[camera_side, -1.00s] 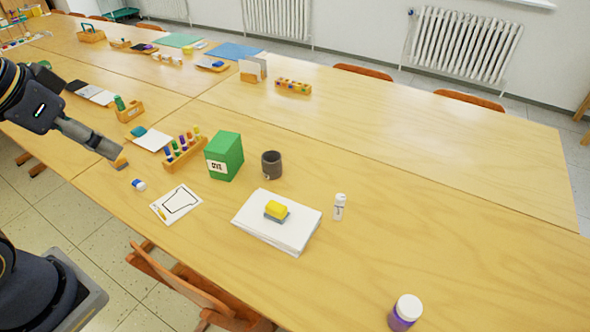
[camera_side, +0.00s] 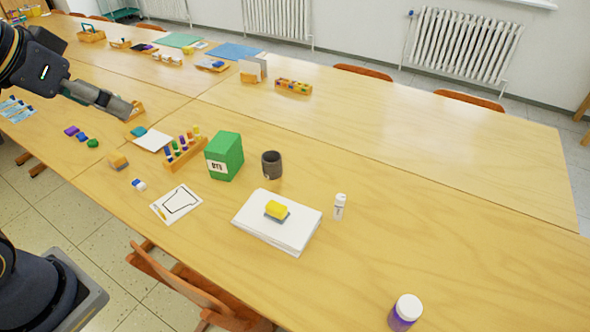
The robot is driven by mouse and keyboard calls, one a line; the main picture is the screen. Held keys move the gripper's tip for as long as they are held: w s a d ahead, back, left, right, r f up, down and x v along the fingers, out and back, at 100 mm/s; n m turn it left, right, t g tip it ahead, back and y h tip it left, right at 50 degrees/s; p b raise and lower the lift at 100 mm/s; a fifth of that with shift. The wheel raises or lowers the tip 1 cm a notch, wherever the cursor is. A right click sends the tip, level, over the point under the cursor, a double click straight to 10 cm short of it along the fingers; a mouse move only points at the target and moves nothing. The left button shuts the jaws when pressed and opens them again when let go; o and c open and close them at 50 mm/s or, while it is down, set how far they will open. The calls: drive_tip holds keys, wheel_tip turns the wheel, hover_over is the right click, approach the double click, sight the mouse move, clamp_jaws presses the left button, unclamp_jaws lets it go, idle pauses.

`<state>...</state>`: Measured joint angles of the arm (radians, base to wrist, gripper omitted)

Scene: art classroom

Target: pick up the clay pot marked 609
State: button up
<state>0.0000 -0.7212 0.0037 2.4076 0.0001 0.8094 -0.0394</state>
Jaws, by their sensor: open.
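A small dark grey-brown pot (camera_side: 271,165) stands upright on the table, just right of a green box (camera_side: 224,157). A small light mark shows low on the pot, too small to read. No other pot like it stands close by. My gripper (camera_side: 135,106) is at the upper left, above the table and well left of the pot and the box. Nothing shows in its jaws, and it is open. It partly hides a wooden holder behind it.
A wooden rack of colored bottles (camera_side: 184,151) stands left of the green box. A paper stack (camera_side: 252,226) bears a yellow sponge (camera_side: 277,209). A white bottle (camera_side: 339,206) and a purple jar (camera_side: 405,312) stand to the right. The table right of the pot is largely clear.

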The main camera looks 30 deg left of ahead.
drive_tip(key=w+r, duration=0.4)
drive_tip(key=w, duration=0.5)
drive_tip(key=g, duration=0.3)
hover_over(271, 158)
drive_tip(key=s+d, duration=0.1)
drive_tip(key=s, duration=0.3)
wheel_tip(271, 158, down, 39)
drive_tip(key=shift+n, duration=0.4)
drive_tip(key=x, duration=0.5)
drive_tip(key=shift+d+f, duration=0.35)
drive_tip(key=shift+f, duration=0.05)
